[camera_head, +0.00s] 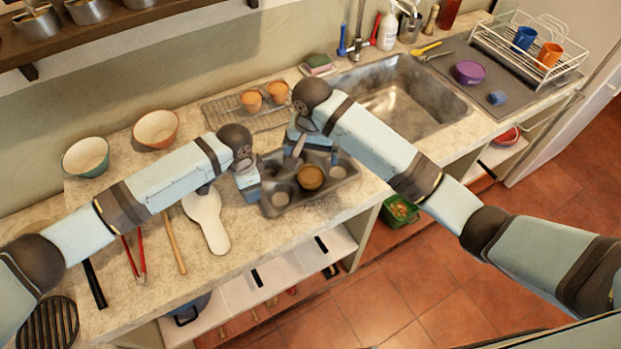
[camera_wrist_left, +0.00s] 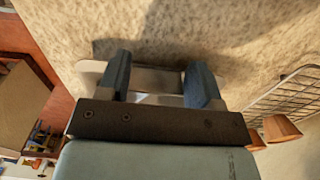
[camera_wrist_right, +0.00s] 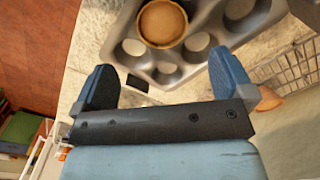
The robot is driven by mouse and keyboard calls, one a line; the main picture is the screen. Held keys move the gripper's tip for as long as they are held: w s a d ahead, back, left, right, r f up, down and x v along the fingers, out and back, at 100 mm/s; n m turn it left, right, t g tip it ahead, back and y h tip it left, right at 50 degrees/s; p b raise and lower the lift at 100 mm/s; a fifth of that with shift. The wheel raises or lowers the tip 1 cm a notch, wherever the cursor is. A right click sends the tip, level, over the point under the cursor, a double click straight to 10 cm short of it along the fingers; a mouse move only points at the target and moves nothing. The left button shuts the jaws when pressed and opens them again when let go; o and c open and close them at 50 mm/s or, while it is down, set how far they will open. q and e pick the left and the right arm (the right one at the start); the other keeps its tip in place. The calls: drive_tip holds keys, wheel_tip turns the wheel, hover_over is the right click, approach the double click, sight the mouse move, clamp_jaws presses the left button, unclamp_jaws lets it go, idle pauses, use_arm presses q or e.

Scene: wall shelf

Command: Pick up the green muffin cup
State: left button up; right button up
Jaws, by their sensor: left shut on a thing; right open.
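The grey muffin tray (camera_head: 268,208) lies on the counter, and in the right wrist view (camera_wrist_right: 285,12) its wells show. One tan-brown muffin cup (camera_head: 310,178) sits in the tray; it also shows in the right wrist view (camera_wrist_right: 162,22). I see no green muffin cup. My left gripper (camera_head: 250,186) is at the tray's left edge. In the left wrist view its fingers (camera_wrist_left: 158,80) close about a pale flat edge, apparently the tray's. My right gripper (camera_head: 298,135) is open over the tray's back side; in the right wrist view its fingers (camera_wrist_right: 163,80) are apart and empty.
Two orange cups (camera_head: 251,100) stand on a wire rack (camera_head: 225,110) behind the tray. A white paddle (camera_head: 212,225) lies to the left, with tongs (camera_head: 132,262). Two bowls (camera_head: 157,128) stand at the back left. The sink (camera_head: 400,95) is to the right.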

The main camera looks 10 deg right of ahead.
sight(310, 175)
wheel_tip(310, 175, down, 9)
drive_tip(key=shift+a+r, duration=0.1)
drive_tip(key=shift+a, duration=0.05)
drive_tip(key=c, duration=1)
